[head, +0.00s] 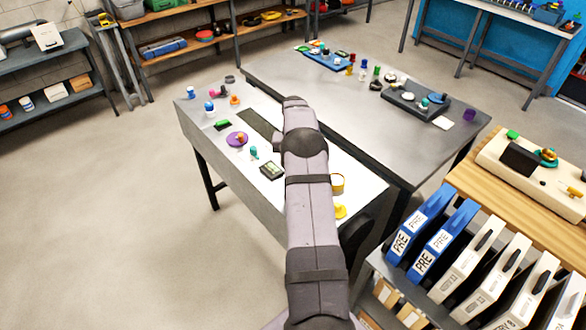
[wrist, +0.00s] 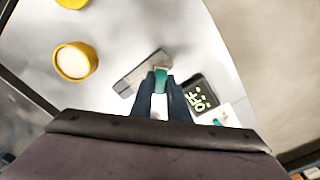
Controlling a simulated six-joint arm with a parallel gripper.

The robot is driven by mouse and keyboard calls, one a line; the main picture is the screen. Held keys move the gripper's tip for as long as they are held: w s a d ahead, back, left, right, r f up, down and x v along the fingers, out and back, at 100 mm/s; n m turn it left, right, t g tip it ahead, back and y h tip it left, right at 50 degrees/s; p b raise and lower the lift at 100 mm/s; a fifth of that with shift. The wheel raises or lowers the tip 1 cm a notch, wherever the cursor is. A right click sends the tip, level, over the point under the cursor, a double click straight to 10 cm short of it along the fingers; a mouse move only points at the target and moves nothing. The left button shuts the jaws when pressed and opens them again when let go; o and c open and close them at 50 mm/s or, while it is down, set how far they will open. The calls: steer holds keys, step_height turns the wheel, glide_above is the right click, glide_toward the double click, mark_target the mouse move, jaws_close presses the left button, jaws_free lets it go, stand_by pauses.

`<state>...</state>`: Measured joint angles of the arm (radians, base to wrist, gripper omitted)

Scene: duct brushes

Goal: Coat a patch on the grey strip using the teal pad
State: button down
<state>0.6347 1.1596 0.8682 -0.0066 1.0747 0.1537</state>
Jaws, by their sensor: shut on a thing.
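My gripper (wrist: 160,76) is shut on the teal pad (wrist: 160,82), whose teal face shows between the dark fingers. A grey strip (wrist: 130,83) lies at a slant on the white tabletop in the wrist view. The fingertips and pad are over its right part and hide some of it. I cannot tell whether the pad touches the strip. In the head view my arm covers the gripper, the pad and this spot of the table.
A yellow-rimmed pot (wrist: 75,62) stands left. A purple disc (head: 237,139) and several small items lie farther back. Bare white tabletop surrounds the strip.

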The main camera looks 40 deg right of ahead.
steer(key=shift+s+r+p, duration=0.15)
steer(key=shift+s+p, duration=0.3)
steer(key=shift+s, duration=1.3)
steer(key=shift+d, duration=0.1)
steer(key=shift+d, duration=0.6)
steer(key=shift+w+b, duration=0.15)
steer(key=shift+b, duration=0.2)
steer(key=shift+w+f+b, duration=0.15)
steer(key=shift+w+b, duration=0.1)
steer(key=shift+w, duration=0.35)
steer(key=shift+w+f+b, duration=0.15)
steer(key=shift+w+b, duration=0.1)
steer(key=shift+w, duration=0.35)
steer(key=shift+w+a, duration=0.1)
steer(key=shift+w, duration=0.55)
